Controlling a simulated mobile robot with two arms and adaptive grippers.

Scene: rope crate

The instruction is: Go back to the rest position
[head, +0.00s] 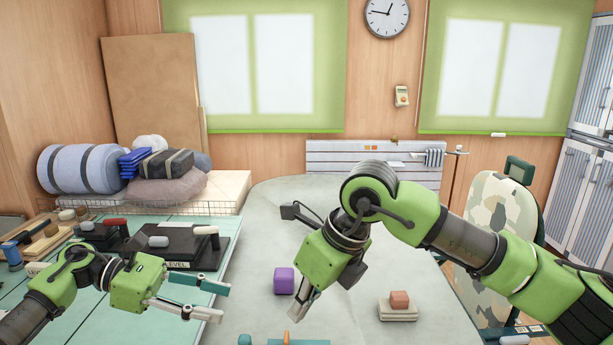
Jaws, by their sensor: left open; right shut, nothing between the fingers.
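My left gripper (205,298) is at the lower left, over the light green table (110,305). Its two fingers point right and stand apart, with nothing between them. My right gripper (297,310) hangs over the grey-covered table (350,320), pointing down and to the left. Its fingers are together and hold nothing. A purple block (284,281) lies on the grey cover just left of the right gripper, apart from it. The scene is named for a rope crate, but I cannot make out a rope or a crate for certain.
An orange block on a pale base (398,309) stands right of my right gripper. Orange and teal pieces show at the bottom edge. Black stands (185,246) and tools crowd the green table's back. A camouflage chair (490,215) is at right.

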